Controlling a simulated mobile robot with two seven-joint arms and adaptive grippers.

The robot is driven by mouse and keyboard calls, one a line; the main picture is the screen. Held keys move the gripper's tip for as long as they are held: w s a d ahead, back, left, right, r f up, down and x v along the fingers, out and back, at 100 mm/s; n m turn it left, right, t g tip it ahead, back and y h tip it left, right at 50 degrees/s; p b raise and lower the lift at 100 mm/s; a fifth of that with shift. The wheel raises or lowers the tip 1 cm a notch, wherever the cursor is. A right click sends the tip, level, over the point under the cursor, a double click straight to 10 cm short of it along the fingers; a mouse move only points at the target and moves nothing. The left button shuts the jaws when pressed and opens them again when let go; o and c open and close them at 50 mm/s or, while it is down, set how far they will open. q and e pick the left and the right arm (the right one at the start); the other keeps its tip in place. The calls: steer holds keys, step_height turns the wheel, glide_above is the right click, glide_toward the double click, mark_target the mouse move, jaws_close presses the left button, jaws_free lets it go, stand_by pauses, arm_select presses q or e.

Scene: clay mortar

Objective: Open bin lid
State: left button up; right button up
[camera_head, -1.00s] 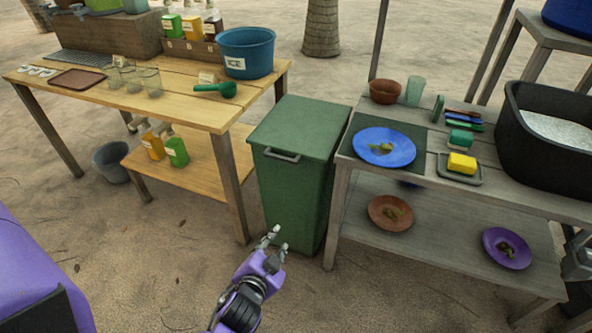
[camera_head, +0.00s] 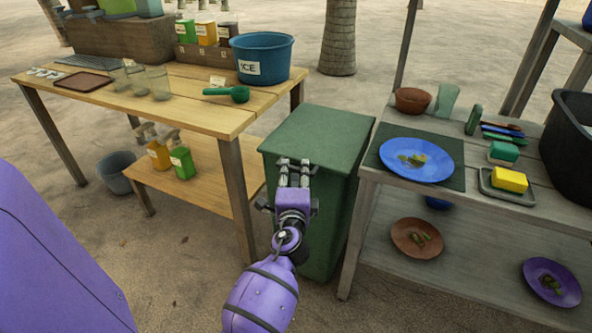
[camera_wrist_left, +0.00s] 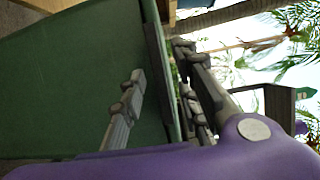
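The green bin (camera_head: 330,215) stands between the two tables, its flat lid (camera_head: 325,130) down. My left gripper (camera_head: 294,168) is at the lid's front edge, over the place of the handle, which it mostly hides in the head view. In the left wrist view, the gripper's two fingers (camera_wrist_left: 160,95) are apart. The green bin surface (camera_wrist_left: 65,75) fills the left side, and a dark bar-like edge (camera_wrist_left: 157,55), perhaps the handle, runs between the fingers. I cannot tell whether they touch it. My right gripper is not in view.
A wooden table (camera_head: 180,105) with a blue ice tub (camera_head: 262,60) stands left of the bin. A grey table (camera_head: 480,215) with a blue plate (camera_head: 416,160) stands close on its right. Sandy ground (camera_head: 190,270) is clear in front.

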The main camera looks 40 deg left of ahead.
arm_select(q)
steer(key=shift+x, duration=1.1)
steer(key=shift+c, duration=0.3)
jaws_close()
